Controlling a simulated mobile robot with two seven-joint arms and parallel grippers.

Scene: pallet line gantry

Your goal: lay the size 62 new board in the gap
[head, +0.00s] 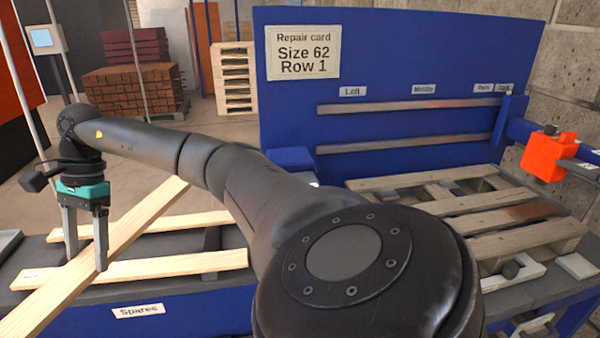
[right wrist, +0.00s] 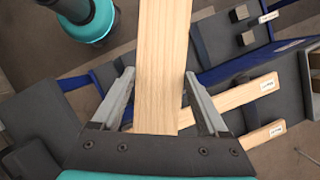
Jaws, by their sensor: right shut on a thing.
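My right gripper (head: 86,262) is shut on a pale wooden board (head: 150,214) above the spares rack. The board lies diagonally across the rack in the head view. In the right wrist view the board (right wrist: 162,65) runs between the two fingers; I see no readable size mark on it. The pallet (head: 505,220) lies on the bench at the right, apart from the gripper. A gap (head: 458,188) with bare cross pieces shows behind its nearer slats. My own arm hides part of the pallet's left side. The repair card (head: 303,52) reads Size 62, Row 1. My left gripper is not in view.
The spares rack (head: 180,312) holds two other pale boards, a far one (head: 170,224) and a near one (head: 165,267). A blue back panel (head: 415,50) stands behind the pallet. An orange clamp-like block (head: 548,155) sits on a blue bar at the right.

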